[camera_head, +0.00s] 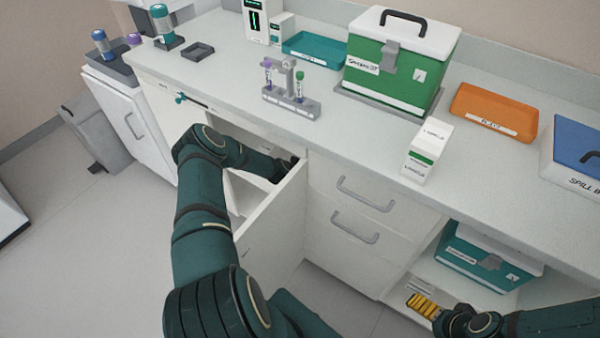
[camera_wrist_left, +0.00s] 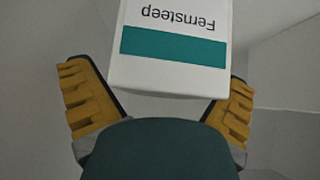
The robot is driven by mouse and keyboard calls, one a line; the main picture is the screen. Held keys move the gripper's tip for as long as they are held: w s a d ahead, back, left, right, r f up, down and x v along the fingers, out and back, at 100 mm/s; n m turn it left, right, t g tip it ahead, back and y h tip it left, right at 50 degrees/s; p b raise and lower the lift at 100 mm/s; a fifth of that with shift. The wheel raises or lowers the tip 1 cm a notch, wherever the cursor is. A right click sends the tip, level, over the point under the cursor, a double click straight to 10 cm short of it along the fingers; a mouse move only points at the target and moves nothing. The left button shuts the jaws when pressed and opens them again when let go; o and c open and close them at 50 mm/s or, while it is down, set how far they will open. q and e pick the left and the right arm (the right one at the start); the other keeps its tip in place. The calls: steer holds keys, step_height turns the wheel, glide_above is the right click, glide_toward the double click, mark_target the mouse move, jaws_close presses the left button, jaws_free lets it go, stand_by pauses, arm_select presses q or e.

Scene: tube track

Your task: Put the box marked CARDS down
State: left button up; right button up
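A white box with a teal band (camera_wrist_left: 172,50) shows in the left wrist view, its print "Fernsteep" upside down; no word CARDS is visible on it. My left gripper (camera_wrist_left: 156,82) has its yellow fingers spread wide, with the box's near end between and beyond the tips. A gap shows at the left finger; the right finger is close to the box, and contact cannot be told. In the head view my left arm reaches into the open cupboard, with fingertips and box hidden. My right gripper (camera_head: 424,304) is low at the right, by the open lower shelf; its opening is unclear.
An open cupboard door (camera_head: 270,220) stands beside my left arm. On the counter are a box marked LABELS (camera_head: 427,152), a tube rack (camera_head: 291,101), a green case (camera_head: 392,75), an orange tray (camera_head: 493,112) and a blue-lidded box (camera_head: 575,150). A teal case (camera_head: 480,258) sits on the lower shelf.

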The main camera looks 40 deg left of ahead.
arm_select(q)
steer(key=p+v, duration=0.3)
steer(key=v, duration=0.9)
steer(key=shift+r, duration=0.1)
stand_by(0.4)
